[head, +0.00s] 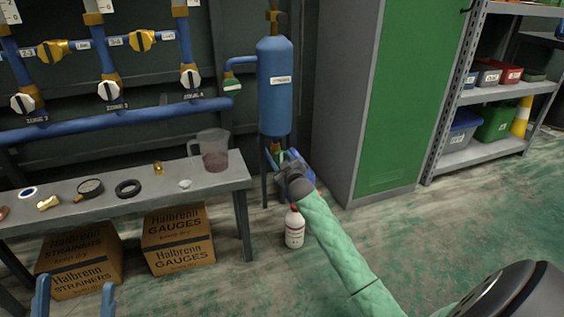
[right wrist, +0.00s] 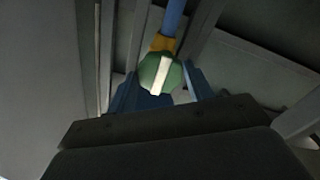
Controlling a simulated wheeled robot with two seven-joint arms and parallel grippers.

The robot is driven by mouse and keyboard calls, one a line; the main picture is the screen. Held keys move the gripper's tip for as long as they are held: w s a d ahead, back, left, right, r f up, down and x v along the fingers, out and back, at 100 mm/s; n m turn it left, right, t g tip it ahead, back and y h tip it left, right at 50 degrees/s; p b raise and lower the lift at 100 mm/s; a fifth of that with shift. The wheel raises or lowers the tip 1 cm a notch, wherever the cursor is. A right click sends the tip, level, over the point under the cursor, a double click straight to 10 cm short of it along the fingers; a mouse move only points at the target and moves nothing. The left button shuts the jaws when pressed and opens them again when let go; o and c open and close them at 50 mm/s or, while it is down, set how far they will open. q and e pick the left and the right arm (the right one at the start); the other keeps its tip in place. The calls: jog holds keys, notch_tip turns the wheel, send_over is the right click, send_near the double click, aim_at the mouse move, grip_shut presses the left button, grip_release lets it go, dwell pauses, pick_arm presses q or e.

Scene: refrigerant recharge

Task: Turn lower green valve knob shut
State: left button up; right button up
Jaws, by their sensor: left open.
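The lower green valve knob (right wrist: 160,75) sits below the blue tank (head: 274,88). In the right wrist view it has a white bar across its face, roughly in line with the blue pipe (right wrist: 173,17) and brass fitting (right wrist: 162,43) behind it. My right gripper (head: 281,158) is at the knob. In the right wrist view its blue fingers (right wrist: 160,80) stand on either side of the knob, close to its edges; whether they press on it I cannot tell. My left gripper (head: 75,293) is open and empty at the bottom left, away from the valves.
An upper green valve (head: 232,86) is on the pipe left of the tank. A bench (head: 120,197) with a jug (head: 209,150) and small parts stands at left, boxes (head: 178,239) beneath. A white bottle (head: 295,228) stands under my right arm. A green cabinet (head: 410,95) is at right.

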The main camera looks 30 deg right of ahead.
jog(key=shift+r+m+p, duration=0.15)
jog(key=shift+m+p, duration=0.25)
jog(key=shift+p, duration=0.25)
jog(key=shift+a+m+p, duration=0.1)
jog(key=shift+m+p, duration=1.3)
jog(key=shift+p, duration=0.2)
jog(key=shift+m+p, duration=0.35)
jog(key=shift+m, duration=0.05)
